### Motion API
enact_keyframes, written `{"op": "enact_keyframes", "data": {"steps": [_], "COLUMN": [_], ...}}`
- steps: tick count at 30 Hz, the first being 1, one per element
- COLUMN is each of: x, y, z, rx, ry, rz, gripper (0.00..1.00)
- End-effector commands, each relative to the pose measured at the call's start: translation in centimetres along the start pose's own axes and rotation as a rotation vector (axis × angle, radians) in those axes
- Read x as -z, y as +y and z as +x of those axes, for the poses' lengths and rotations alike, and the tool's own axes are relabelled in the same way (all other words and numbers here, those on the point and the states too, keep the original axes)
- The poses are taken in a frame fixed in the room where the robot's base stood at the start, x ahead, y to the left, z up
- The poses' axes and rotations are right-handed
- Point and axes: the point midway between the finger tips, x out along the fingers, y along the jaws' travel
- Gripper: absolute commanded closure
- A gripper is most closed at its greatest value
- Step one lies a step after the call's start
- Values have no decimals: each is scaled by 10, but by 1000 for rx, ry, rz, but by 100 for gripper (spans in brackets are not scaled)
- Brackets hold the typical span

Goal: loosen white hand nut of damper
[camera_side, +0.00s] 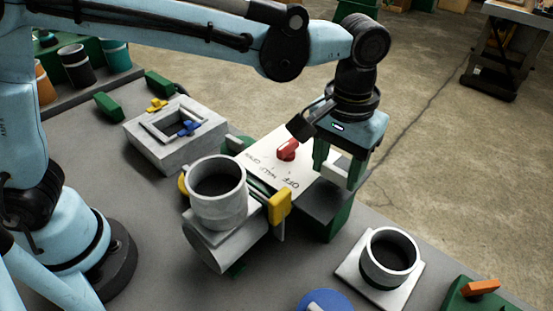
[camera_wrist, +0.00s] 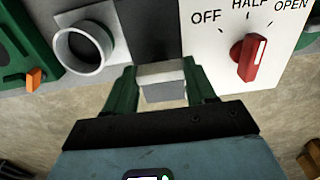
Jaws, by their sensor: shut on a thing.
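My gripper (camera_side: 340,168) is above the right end of the damper in the side view, pointing down. Its two green fingers are shut on a whitish block-shaped nut (camera_side: 333,160). The nut also shows between the fingertips in the wrist view (camera_wrist: 162,80), with a pale top and a greyer front. The damper has a white dial plate (camera_side: 268,165) lettered OFF, HALF and OPEN. A red handle (camera_side: 288,149) sits on the plate, left of my gripper, and also shows in the wrist view (camera_wrist: 249,58). The nut's seat is hidden.
A grey round collar (camera_side: 218,205) and a yellow clamp (camera_side: 279,205) are at the damper's left end. A round collar on a square plate (camera_side: 350,269) stands front right. A grey box (camera_side: 170,145) with yellow and blue wing pieces is behind left.

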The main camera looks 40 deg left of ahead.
Motion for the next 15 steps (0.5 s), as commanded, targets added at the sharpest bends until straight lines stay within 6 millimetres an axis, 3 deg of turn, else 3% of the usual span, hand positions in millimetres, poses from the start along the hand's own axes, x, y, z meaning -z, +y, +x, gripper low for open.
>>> {"op": "enact_keyframes", "data": {"steps": [3,4,9,15], "x": [0,0,0,0], "y": [0,0,0,0], "z": [-1,-1,0,0], "rx": [0,0,0,0], "ry": [-2,-2,-1,-1], "rz": [-3,-3,-2,-1], "gripper": [75,43,19,19]}}
